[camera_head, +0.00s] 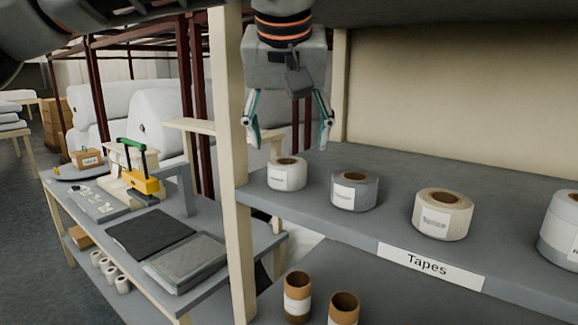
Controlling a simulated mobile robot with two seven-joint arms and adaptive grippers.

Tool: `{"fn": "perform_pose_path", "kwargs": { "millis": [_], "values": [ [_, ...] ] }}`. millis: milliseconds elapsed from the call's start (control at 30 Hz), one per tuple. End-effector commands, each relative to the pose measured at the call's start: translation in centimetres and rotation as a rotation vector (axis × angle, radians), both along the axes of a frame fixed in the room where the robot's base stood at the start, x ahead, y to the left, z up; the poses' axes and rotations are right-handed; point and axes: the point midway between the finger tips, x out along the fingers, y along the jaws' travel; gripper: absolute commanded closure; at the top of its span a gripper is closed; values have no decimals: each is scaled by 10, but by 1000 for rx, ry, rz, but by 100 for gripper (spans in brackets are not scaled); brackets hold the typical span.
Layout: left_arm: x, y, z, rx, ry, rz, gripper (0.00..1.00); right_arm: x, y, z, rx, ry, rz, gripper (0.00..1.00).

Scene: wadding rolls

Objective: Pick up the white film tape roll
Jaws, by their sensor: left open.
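The white film tape roll (287,175) stands at the left end of the grey shelf, just right of the wooden post. It is white with a brown core and a label on its side. My left gripper (289,142) hangs from above with its fingers pointing down. It is open and empty, its two fingertips spread wide above and behind the white roll, seemingly apart from it. My right gripper is not in the view.
A grey roll (354,190), a beige roll (443,214) and a cut-off roll (559,228) share the shelf (310,213). The wooden post (233,170) stands close left. A workbench (210,285) with mats is further left. Brown rolls (297,297) stand below.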

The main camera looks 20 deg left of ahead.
Motion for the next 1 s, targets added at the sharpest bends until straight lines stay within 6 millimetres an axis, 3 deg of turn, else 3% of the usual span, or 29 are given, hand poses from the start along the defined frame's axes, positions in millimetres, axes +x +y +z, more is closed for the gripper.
{"fn": "perform_pose_path", "kwargs": {
  "millis": [267, 600, 933, 1000],
  "values": [
    [13, 3, -22, 6, 0, -3, 33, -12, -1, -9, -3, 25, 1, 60],
    [34, 13, -59, 3, 2, -4, 33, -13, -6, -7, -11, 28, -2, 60],
    [38, 14, -64, 3, -1, -3, 33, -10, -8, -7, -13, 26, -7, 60],
    [38, 14, -64, 3, -1, -3, 52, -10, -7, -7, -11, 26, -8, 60]
  ]
}}
